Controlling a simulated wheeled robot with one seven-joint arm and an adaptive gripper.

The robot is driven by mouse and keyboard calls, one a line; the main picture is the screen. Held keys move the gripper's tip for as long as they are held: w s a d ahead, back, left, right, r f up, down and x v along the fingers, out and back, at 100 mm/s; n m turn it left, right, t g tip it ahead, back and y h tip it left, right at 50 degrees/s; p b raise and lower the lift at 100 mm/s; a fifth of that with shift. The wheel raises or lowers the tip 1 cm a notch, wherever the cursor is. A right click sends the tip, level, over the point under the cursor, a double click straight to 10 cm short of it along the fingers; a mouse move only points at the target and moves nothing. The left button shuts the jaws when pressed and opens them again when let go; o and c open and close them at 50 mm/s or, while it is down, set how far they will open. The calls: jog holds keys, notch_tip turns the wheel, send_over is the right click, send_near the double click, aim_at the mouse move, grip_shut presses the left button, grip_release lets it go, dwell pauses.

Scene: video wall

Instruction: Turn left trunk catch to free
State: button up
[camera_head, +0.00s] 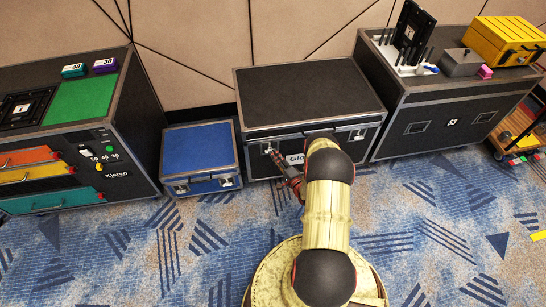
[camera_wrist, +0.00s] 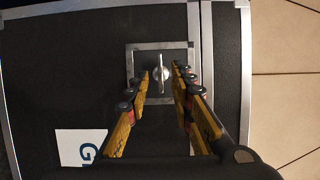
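The black trunk (camera_head: 308,95) with metal edges stands shut in the middle of the head view. Its left catch (camera_head: 268,147) is on the front face, near the lid seam. In the wrist view the catch (camera_wrist: 162,73) is a silvery turning piece on a square metal-framed plate. My gripper (camera_head: 274,155) is in front of this catch. In the wrist view its yellow-and-black fingers (camera_wrist: 162,77) are apart, with the turning piece between their tips. I cannot tell whether they touch it. The right catch (camera_head: 358,136) is on the same front face, right of my arm.
A blue case (camera_head: 200,148) stands close on the trunk's left, beside a drawer cabinet (camera_head: 135,125). A black case (camera_head: 440,125) carrying tools and a yellow box (camera_head: 503,40) stands on the right. The patterned carpet (camera_head: 170,250) in front is clear.

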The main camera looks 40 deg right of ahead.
jog(key=shift+w+d, duration=0.15)
jog(key=shift+w, duration=0.6)
jog(key=shift+c, duration=1.4)
grip_shut()
